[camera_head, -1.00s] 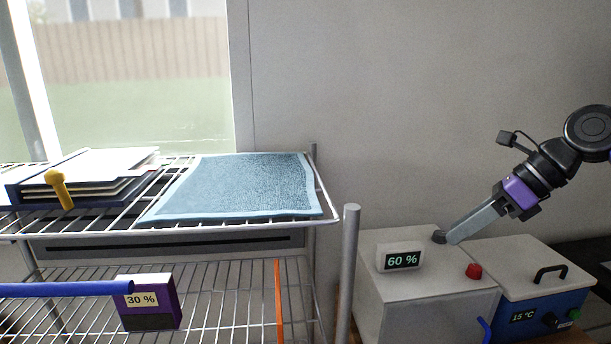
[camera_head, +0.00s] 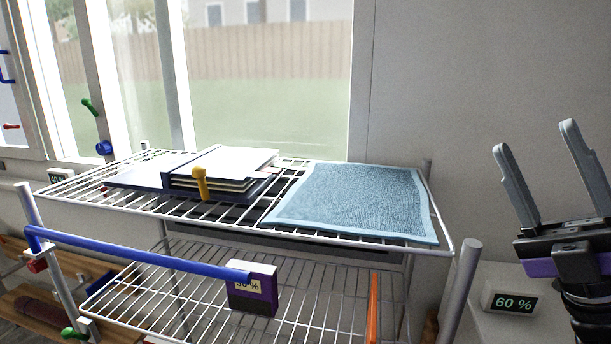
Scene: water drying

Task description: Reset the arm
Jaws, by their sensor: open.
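My gripper (camera_head: 540,160) is at the right of the head view. Its two grey fingers point up and stand wide apart, with nothing between them. It is in front of the plain wall, to the right of the wire rack (camera_head: 446,243), and touches nothing that I can see.
A blue bar (camera_head: 130,255) and a purple meter (camera_head: 252,290) are in front. A 60 % display (camera_head: 513,301) is beneath my gripper.

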